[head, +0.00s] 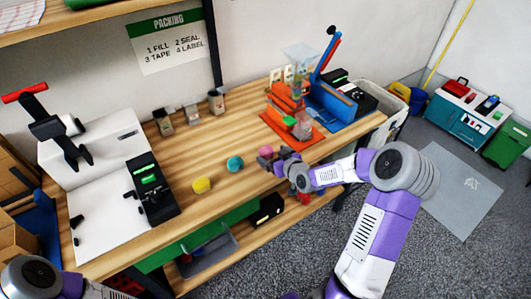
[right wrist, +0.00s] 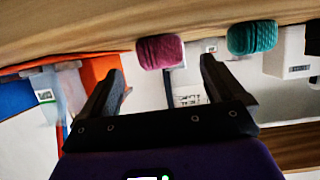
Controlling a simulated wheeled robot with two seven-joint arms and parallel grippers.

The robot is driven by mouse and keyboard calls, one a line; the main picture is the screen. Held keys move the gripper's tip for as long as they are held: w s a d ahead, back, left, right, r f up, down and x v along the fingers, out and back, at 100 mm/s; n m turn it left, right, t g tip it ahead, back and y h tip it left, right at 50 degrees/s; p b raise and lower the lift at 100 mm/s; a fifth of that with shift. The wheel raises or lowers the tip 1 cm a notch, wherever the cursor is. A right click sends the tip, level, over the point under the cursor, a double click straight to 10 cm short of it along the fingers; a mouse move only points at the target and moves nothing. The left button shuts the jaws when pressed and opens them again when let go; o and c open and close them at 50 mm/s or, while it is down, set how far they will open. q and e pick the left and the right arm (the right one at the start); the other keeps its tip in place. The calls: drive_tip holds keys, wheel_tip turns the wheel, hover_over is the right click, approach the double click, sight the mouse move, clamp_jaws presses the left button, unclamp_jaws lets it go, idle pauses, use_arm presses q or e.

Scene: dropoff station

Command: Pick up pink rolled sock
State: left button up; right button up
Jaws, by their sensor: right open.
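The pink rolled sock (head: 265,151) sits on the wooden workbench (head: 222,148), beside the teal rolled sock (head: 235,163). My right gripper (head: 279,164) is at the bench's front edge, close to the pink sock on its near right side. In the right wrist view the pink rolled sock (right wrist: 160,51) shows ahead, between the lines of the two spread black fingers. The right gripper (right wrist: 162,72) is open with nothing gripped. The teal rolled sock (right wrist: 252,37) lies to the right there. My left arm shows at the bottom left; its gripper is out of view.
A yellow rolled sock (head: 202,185) lies left of the teal one. An orange stand (head: 287,105) on an orange mat and a blue machine (head: 335,101) stand close by at the right. Several small jars (head: 190,113) stand behind. The bench between is clear.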

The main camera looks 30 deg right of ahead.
sight(269, 154)
drive_tip(key=shift+f+x, duration=0.25)
drive_tip(key=shift+x, duration=1.7)
drive_tip(key=shift+s, duration=0.1)
drive_tip(key=shift+r, duration=0.1)
drive_tip(key=c, duration=1)
